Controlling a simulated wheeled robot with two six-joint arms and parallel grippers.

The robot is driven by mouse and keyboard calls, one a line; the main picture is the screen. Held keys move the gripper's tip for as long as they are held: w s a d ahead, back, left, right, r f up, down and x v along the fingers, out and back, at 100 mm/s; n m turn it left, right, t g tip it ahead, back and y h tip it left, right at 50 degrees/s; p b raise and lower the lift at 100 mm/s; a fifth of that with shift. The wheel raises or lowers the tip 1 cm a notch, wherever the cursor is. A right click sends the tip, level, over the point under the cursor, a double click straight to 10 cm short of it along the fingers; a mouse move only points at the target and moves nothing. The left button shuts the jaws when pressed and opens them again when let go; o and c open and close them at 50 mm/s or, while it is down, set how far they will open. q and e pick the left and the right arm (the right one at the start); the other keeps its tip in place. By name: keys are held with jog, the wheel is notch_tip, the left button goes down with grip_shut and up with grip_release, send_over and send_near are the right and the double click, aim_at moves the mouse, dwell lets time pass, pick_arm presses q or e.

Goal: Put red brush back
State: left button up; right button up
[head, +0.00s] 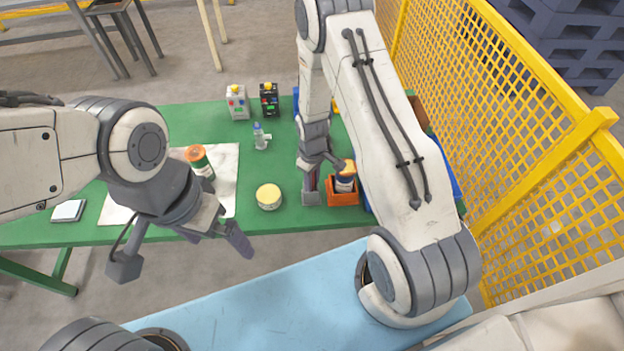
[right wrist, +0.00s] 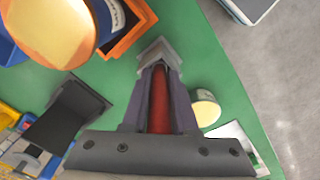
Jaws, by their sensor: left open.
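The red brush (right wrist: 160,105) shows in the right wrist view as a narrow red strip between the two fingers of my right gripper (right wrist: 158,85), which is shut on it. A grey block-like piece (right wrist: 160,52) lies at the fingertips; whether the brush sits inside it is hidden. In the head view my right gripper (head: 312,182) points down at the green table beside an orange bin (head: 342,198), and the brush is mostly hidden there. My left gripper (head: 217,238) is open and empty, over the table's front edge.
A jar (head: 345,181) stands in the orange bin. A yellow-lidded tin (head: 268,196), a small bottle (head: 261,138) and two button boxes (head: 237,102) (head: 269,100) stand on the green table (head: 110,233). An orange-topped can (head: 198,158) stands on a white sheet (head: 228,165). A yellow fence (head: 500,120) rises at right.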

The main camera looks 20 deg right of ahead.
jog(key=o, duration=0.4)
jog(key=shift+r, duration=0.1)
notch_tip(320, 180, up, 12)
jog(key=b, duration=0.3)
jog(key=s+a+r, duration=0.4)
jog(key=a+r, duration=0.2)
jog(key=a, duration=0.1)
jog(key=shift+n+y, duration=0.5)
jog(key=shift+n, duration=0.2)
jog(key=s+a+r, duration=0.2)
jog(key=s+r, duration=0.1)
jog(key=s, duration=0.3)
jog(key=s+a+r, duration=0.2)
jog(key=s+a, duration=0.1)
jog(key=s, duration=0.4)
jog(key=s+a+r, duration=0.2)
jog(key=s+r, duration=0.1)
jog(key=s, duration=0.3)
jog(key=shift+s+a+r, duration=0.2)
jog(key=shift+r, duration=0.15)
